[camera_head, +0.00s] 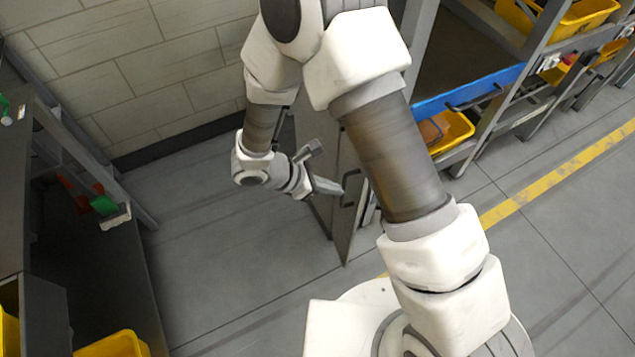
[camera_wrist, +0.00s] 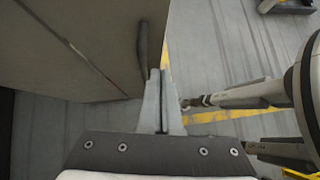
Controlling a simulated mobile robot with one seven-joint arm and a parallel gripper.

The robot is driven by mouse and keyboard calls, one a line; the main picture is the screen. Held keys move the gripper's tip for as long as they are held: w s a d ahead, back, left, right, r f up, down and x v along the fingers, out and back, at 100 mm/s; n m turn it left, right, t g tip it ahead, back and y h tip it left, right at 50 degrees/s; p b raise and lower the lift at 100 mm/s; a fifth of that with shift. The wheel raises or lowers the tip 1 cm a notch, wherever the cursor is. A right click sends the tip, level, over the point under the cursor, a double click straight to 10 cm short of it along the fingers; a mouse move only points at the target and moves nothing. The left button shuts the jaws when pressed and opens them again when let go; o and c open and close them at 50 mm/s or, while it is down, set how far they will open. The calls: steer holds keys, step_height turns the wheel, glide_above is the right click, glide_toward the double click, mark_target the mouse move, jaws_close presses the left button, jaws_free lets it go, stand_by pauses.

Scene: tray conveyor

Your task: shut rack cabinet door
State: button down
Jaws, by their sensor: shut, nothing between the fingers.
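The rack cabinet door (camera_head: 345,225) is a grey panel in the middle of the head view and stands out at an angle from the cabinet. Its dark bar handle (camera_head: 351,189) is on the face near the free edge. In the wrist view the door (camera_wrist: 110,30) fills the upper left, with the handle (camera_wrist: 142,48) near its right edge. My gripper (camera_head: 340,189) is shut and empty, its fingertips close to the handle. In the wrist view my gripper (camera_wrist: 160,75) points at the door's edge just beside the handle; I cannot tell whether they touch. My arm hides much of the cabinet.
A rack with a blue-fronted shelf (camera_head: 470,92) and yellow bins (camera_head: 450,130) stands at right. A dark bench (camera_head: 70,200) stands at left, with a yellow bin (camera_head: 112,345) below. The grey floor (camera_head: 220,240) between is clear. A tiled wall (camera_head: 120,70) is behind.

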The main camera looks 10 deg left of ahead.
steer(key=d, duration=0.1)
steer(key=w+d, duration=0.1)
steer(key=d, duration=0.2)
steer(key=shift+w+d+f, duration=0.1)
steer(key=shift+w+f, duration=0.15)
steer(key=shift+w, duration=0.15)
steer(key=shift+d, duration=0.2)
